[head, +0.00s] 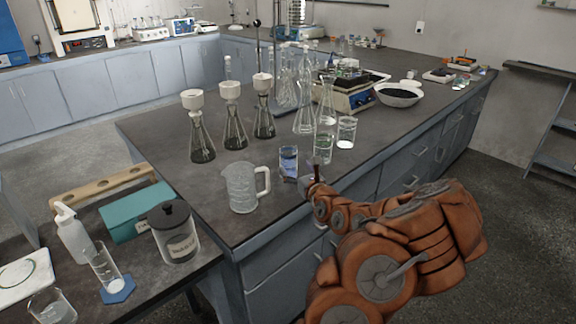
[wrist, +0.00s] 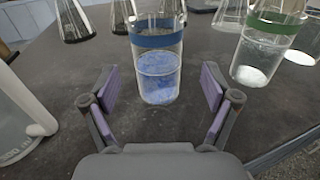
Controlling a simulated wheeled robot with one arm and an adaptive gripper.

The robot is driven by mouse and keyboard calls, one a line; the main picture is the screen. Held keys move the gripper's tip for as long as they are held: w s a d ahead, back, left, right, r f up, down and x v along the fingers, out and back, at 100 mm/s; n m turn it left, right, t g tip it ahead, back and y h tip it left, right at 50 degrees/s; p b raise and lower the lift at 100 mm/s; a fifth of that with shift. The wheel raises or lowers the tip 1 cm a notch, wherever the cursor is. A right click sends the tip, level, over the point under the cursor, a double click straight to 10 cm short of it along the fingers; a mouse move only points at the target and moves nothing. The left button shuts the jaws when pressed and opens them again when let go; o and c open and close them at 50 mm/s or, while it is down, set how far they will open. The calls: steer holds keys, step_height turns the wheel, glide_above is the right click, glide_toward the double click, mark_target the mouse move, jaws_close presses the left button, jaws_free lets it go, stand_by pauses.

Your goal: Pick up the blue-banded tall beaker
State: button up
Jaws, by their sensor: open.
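The blue-banded tall beaker (head: 288,162) stands upright on the dark bench top, near its front edge, with blue contents in its lower part. In the wrist view the beaker (wrist: 158,70) is straight ahead, with a blue band near its rim. My gripper (wrist: 158,88) is open, with its purple-padded fingers spread to either side in front of the beaker. No contact shows. In the head view my gripper (head: 312,184) is just right of the beaker, partly hidden by my arm.
A white-handled pitcher (head: 242,188) stands left of the beaker. A green-banded beaker (head: 323,148) stands to its right; it also shows in the wrist view (wrist: 264,48). Flasks with funnels (head: 234,130) stand behind. The bench between my fingers and the beaker is clear.

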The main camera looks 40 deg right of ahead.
mark_target(292, 164)
steer(key=shift+p+x, duration=0.35)
steer(key=shift+x, duration=2.05)
steer(key=shift+w+a, duration=0.1)
steer(key=shift+a, duration=0.05)
steer(key=c, duration=1.4)
steer(key=shift+r, duration=0.25)
steer(key=shift+c, duration=0.2)
